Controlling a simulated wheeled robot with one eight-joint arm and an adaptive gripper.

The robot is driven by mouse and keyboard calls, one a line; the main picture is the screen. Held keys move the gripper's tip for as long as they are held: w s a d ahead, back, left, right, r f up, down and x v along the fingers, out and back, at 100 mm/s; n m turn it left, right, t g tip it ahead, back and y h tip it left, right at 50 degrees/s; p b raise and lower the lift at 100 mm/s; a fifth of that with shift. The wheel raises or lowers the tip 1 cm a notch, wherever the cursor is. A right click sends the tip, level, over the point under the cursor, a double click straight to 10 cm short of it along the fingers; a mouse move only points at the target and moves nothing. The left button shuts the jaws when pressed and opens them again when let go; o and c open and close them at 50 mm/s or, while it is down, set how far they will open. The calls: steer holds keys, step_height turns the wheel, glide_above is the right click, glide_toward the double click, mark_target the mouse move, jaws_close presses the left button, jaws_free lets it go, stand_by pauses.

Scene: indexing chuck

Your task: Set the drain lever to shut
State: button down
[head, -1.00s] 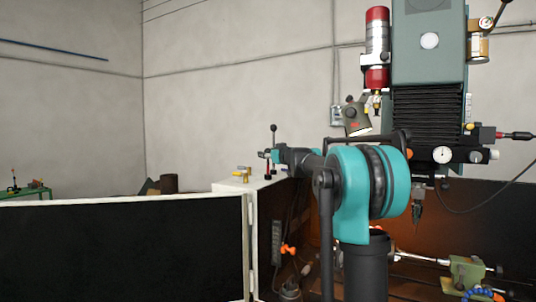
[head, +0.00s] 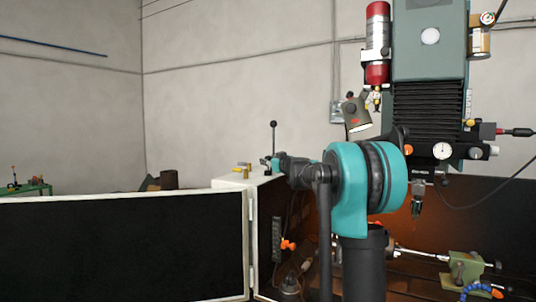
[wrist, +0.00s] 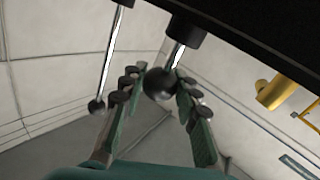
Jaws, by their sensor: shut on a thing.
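My gripper (wrist: 157,78) has a finger on each side of a black ball knob (wrist: 159,88) on a short bright rod. It is shut on this lever, whose dark socket is at the top of the wrist view. In the head view my gripper (head: 268,166) is small, at the far end of the teal arm, over the white cabinet top. A second, longer lever with a black ball (wrist: 97,106) stands beside the left finger; it shows upright in the head view (head: 273,140). No label shows which lever is the drain lever.
Brass fittings (head: 244,168) sit on the white cabinet (head: 226,183) left of my gripper; a yellow fitting (wrist: 276,93) shows right of the fingers. The machine's teal head (head: 429,62) and a lamp (head: 351,113) are to the right. A dark panel (head: 120,250) stands in front.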

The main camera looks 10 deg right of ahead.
steer(key=shift+f, duration=0.2)
steer(key=c, duration=1.1)
jaws_free()
steer(key=shift+s, duration=0.1)
steer(key=v, duration=1.1)
steer(key=shift+s+d, duration=0.15)
steer(key=shift+s, duration=0.25)
